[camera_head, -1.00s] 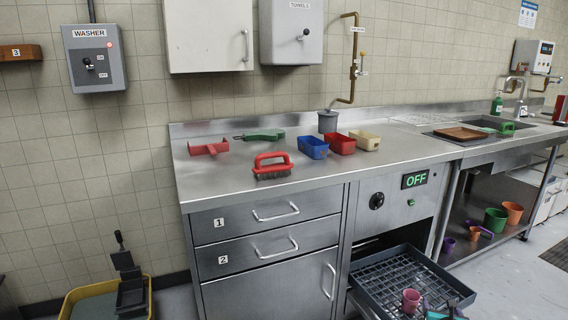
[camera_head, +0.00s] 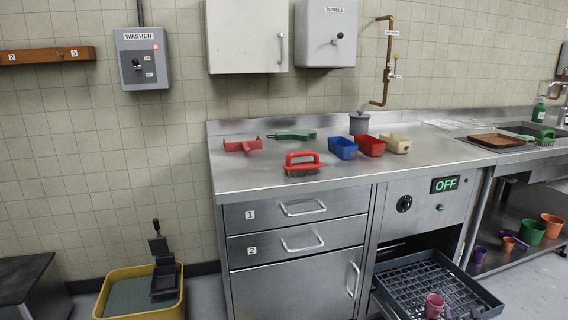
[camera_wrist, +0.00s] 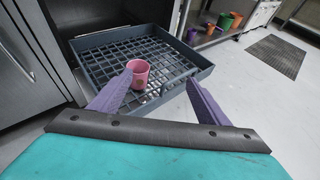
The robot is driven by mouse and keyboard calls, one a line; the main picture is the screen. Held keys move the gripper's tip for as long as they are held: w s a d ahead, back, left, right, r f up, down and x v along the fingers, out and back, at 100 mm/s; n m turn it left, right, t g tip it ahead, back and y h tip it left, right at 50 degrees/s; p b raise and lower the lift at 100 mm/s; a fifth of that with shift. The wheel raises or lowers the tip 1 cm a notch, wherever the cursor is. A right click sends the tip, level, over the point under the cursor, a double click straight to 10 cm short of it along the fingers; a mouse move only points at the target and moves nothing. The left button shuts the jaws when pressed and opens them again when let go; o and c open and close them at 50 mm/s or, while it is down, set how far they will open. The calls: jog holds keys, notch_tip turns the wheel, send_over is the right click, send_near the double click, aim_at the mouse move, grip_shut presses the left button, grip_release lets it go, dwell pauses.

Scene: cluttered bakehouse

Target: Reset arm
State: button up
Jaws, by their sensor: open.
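My gripper (camera_wrist: 160,92) shows in the wrist view with its two purple fingers spread wide apart and nothing held between them. Beyond the fingertips, a pink cup (camera_wrist: 139,73) stands in the dark wire rack (camera_wrist: 110,38), which is pulled out of the washer. The cup and fingers look apart. In the head view the same pink cup (camera_head: 434,305) stands near the front of the rack (camera_head: 478,283). Only a small part of my arm's end may show at the bottom edge there.
The washer panel (camera_head: 445,184) reads OFF. A red-handled brush (camera_head: 303,160) and blue (camera_head: 343,148), red (camera_head: 369,146) and cream (camera_head: 396,144) tubs stand on the steel counter (camera_head: 250,178). A yellow tray (camera_head: 110,304) is on the floor at left. Pots sit on the lower shelf at right.

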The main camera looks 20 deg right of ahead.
jog(key=w+a+f+n+t+y+p, duration=0.1)
jog(key=w+a+n+y+p, duration=0.25)
jog(key=w+a, duration=0.65)
jog(key=w+a+f+n+y+p, duration=0.15)
jog(key=w+a+p, duration=0.35)
jog(key=a, duration=0.9)
jog(key=a+f+n+g+y+p, duration=0.1)
jog(key=a+f+n+y+p, duration=0.3)
jog(key=a, duration=1)
jog(key=a+n+g+y+p, duration=0.15)
jog(key=a+n, duration=0.45)
jog(key=a, duration=0.7)
jog(key=s+a+f+n+g+y+p, duration=0.15)
jog(key=s+a+n+g, duration=0.25)
jog(key=s+a+n, duration=0.4)
jog(key=s+a+f+n+g+y+p, duration=0.1)
jog(key=s+a+f+n+g+p, duration=0.25)
jog(key=s+a+n, duration=0.4)
jog(key=s+d+n+g+h, duration=0.2)
jog(key=s+n+g, duration=0.1)
jog(key=s+n, duration=0.4)
jog(key=s+d+r+n+g+h, duration=0.1)
jog(key=s+d+n+g+h, duration=0.1)
jog(key=s+n, duration=0.5)
jog(key=s+g, duration=0.1)
jog(key=s, duration=0.1)
jog(key=shift+s+d+r, duration=0.3)
jog(key=shift+d, duration=0.1)
